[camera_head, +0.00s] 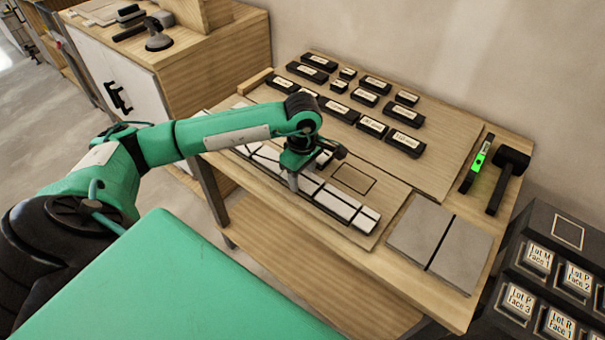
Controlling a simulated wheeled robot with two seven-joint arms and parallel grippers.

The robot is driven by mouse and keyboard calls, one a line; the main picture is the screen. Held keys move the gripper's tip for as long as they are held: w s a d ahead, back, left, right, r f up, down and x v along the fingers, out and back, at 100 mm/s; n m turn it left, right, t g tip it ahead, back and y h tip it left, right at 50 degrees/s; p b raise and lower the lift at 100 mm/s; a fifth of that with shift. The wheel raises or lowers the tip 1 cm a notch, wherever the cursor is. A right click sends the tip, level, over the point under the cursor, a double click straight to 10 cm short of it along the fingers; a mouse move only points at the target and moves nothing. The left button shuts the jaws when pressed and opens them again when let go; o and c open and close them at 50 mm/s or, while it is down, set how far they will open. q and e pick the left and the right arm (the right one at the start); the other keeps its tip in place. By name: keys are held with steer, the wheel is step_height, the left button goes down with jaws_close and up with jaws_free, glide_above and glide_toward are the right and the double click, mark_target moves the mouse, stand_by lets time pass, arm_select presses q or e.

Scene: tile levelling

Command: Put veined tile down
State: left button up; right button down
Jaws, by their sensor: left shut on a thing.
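My left gripper (298,178) reaches in from the left and points down over the row of pale tiles (335,202) on the wooden board. It is shut on a small pale piece (323,159), which looks to be the veined tile. Most of it is hidden by the gripper, and its veining is too small to make out. I cannot tell whether it touches the board. A dark square outline (353,178) is marked on the board just right of the gripper, and it is empty. My right gripper is not in view.
Several black labelled blocks (371,126) stand on the back board. Two grey slabs (420,226) lie to the right. A green level (479,160) and a black mallet (508,178) lie at the right end. Dark labelled boxes (545,268) stand at lower right. A cabinet (190,60) stands at the back left.

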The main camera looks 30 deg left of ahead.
arm_select(q)
steer(key=shift+f, duration=0.2)
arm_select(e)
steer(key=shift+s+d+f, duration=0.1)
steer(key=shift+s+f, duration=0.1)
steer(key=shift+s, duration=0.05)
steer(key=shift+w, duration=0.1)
